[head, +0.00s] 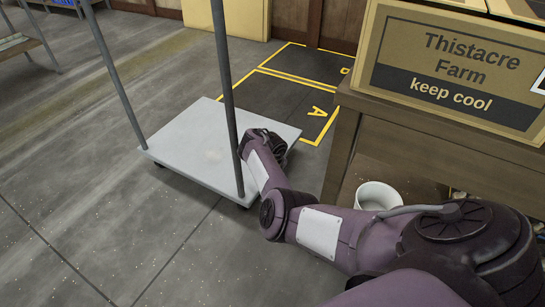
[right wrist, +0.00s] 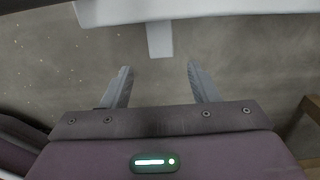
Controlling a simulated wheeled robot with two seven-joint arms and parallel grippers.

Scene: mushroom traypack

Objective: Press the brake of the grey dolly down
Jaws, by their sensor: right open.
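The grey dolly (head: 190,145) stands on the floor in the head view, with a flat pale deck and two upright grey posts. My right arm reaches down to the deck's right side, and its gripper is hidden there behind my own wrist. In the right wrist view my right gripper (right wrist: 163,82) is open and empty. The dolly's edge (right wrist: 200,10) crosses the top of that view. A short pale tab, which looks like the brake (right wrist: 160,40), sticks out from it, just ahead of and between the two fingertips, apart from both. My left gripper is out of view.
A wooden table (head: 345,130) with a cardboard box (head: 455,70) reading "Thistacre Farm" stands close to my right arm. A white bucket (head: 377,195) is beneath it. Yellow floor markings (head: 290,80) lie behind the dolly.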

